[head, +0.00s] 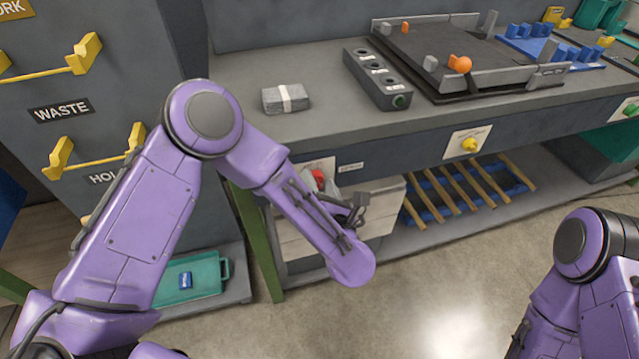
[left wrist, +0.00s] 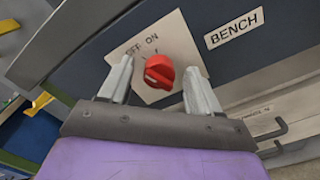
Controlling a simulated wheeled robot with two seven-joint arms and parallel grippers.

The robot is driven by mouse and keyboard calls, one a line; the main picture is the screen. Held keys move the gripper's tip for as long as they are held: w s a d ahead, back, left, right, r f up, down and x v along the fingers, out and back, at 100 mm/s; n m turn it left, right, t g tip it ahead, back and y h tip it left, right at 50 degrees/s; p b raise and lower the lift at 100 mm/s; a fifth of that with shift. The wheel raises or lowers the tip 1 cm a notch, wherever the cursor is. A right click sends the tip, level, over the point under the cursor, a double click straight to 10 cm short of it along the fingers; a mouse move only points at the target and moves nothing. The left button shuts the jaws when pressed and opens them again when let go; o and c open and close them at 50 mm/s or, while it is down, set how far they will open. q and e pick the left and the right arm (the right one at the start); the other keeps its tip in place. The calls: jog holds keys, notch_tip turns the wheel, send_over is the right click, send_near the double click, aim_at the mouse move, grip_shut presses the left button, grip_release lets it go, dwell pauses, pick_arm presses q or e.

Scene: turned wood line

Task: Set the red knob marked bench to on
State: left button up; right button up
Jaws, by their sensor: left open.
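The red knob (left wrist: 158,72) sits on a pale plate (left wrist: 172,40) lettered OFF and ON, beside a BENCH label (left wrist: 234,27). The knob has a pale mark on its lower left side; I cannot tell for certain which setting it points to. My left gripper (left wrist: 158,67) is open, with one finger on each side of the knob; I cannot tell whether either finger touches it. In the head view the red knob (head: 318,176) shows on the bench front, partly hidden by my left gripper and wrist. My right gripper is out of view.
A yellow knob (head: 470,145) is on the same bench front, further right. The bench top holds a grey block (head: 286,98) with a pale band, a dark box with holes (head: 377,78) and a framed tray (head: 440,88). A slatted blue pallet (head: 465,190) lies below.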

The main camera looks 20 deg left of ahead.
pick_arm(q)
jog(key=c, duration=1)
jog(key=shift+c, duration=0.2)
jog(key=m+p, duration=0.1)
jog(key=m, duration=0.3)
jog(key=shift+d+r+p, duration=0.1)
jog(key=shift+p, duration=0.2)
jog(key=m+p, duration=0.1)
jog(key=m, duration=0.3)
jog(key=shift+f+m+p, duration=0.2)
jog(key=shift+m+p, duration=0.15)
jog(key=shift+m, duration=0.05)
jog(key=o, duration=1)
jog(key=shift+o, duration=0.2)
jog(key=v, duration=1)
jog(key=shift+s+d+b, duration=0.2)
jog(key=shift+s+b, duration=0.05)
jog(key=shift+b, duration=0.2)
